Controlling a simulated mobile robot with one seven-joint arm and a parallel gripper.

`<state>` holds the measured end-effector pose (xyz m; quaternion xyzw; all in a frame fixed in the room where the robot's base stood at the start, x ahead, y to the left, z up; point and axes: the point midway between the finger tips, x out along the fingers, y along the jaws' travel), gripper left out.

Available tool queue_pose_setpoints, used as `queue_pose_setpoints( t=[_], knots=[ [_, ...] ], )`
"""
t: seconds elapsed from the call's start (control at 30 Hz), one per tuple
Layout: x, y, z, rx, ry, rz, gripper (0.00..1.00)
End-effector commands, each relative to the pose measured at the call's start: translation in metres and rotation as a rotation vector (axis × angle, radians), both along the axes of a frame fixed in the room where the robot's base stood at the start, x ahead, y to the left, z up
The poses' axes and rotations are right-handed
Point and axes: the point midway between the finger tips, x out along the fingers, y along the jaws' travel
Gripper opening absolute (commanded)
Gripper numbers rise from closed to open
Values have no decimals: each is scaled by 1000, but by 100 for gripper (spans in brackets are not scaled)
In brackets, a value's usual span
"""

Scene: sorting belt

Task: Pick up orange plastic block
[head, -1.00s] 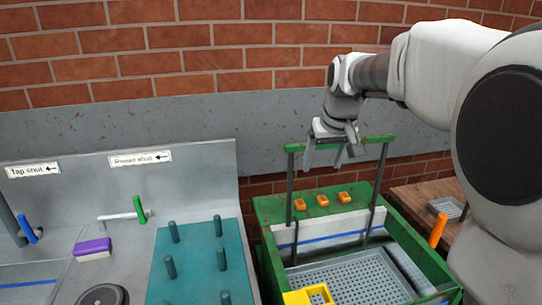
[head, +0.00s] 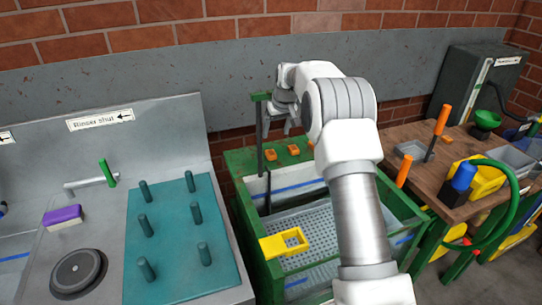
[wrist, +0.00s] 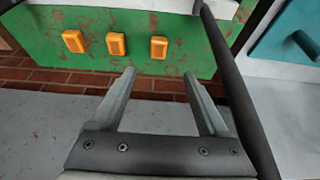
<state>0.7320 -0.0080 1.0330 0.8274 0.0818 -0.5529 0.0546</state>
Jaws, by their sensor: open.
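Three small orange blocks lie in a row on the green ledge at the back of the green-framed crate. In the head view they are the left block (head: 271,155), the middle block (head: 293,150) and the right block (head: 311,146). The wrist view shows all three, including the one nearest the line between my fingers (wrist: 158,47). My gripper (wrist: 160,76) is open and empty, its fingertips short of that block in the picture. In the head view my gripper (head: 279,128) hangs above the ledge near the wall, partly hidden by my arm.
A dark upright post (head: 260,140) of the crate's frame stands close to my gripper; a dark bar (wrist: 238,90) runs along the right in the wrist view. A yellow piece (head: 284,243) sits at the crate's front. A teal peg board (head: 175,235) is left, a wooden bench (head: 440,165) right.

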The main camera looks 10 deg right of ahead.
Motion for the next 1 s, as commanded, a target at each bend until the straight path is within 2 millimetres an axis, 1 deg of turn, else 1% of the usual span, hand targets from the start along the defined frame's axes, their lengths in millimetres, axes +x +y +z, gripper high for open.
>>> queue_pose_setpoints(
  t=[0.03,0.1,0.3,0.4,0.67,1.0],
  knots=[
    [4,1,-12,0,3,0,78],
    [9,2,-26,0,3,0,78],
    [23,4,-57,0,1,-1,78],
    [27,5,-66,0,0,-1,78],
    [33,6,-77,0,0,-1,78],
    [51,8,-110,0,1,-1,78]
  ],
)
